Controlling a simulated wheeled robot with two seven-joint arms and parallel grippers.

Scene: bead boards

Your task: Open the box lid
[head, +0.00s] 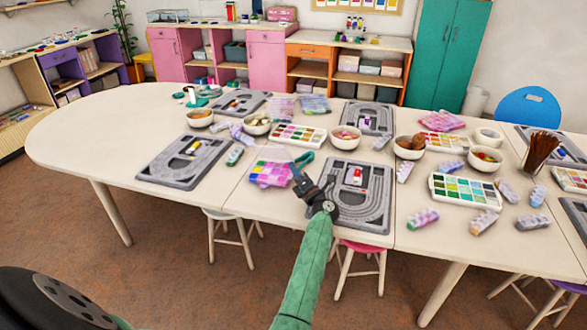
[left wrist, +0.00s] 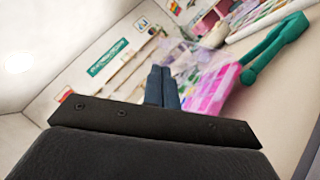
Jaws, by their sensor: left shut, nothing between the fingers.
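The box (head: 268,176) is a shallow pink case with coloured compartments, lying on the table to the left of my left gripper. Thin clear edges above its far side look like a raised transparent lid, but its exact angle is hard to tell. In the left wrist view the pink box (left wrist: 212,92) is just right of the fingers, with clear plastic behind them. My left gripper (head: 297,168) is shut and empty beside the box's right side; its closed fingers (left wrist: 162,78) show in the wrist view. I cannot tell whether they touch the lid. My right gripper is out of view.
A teal tool (head: 304,159) lies close to the box; it also shows in the wrist view (left wrist: 272,48). A grey bead board (head: 378,205) is under and right of my gripper, another (head: 160,172) at left. A paint tray (head: 299,136) and bowl (head: 345,138) stand behind.

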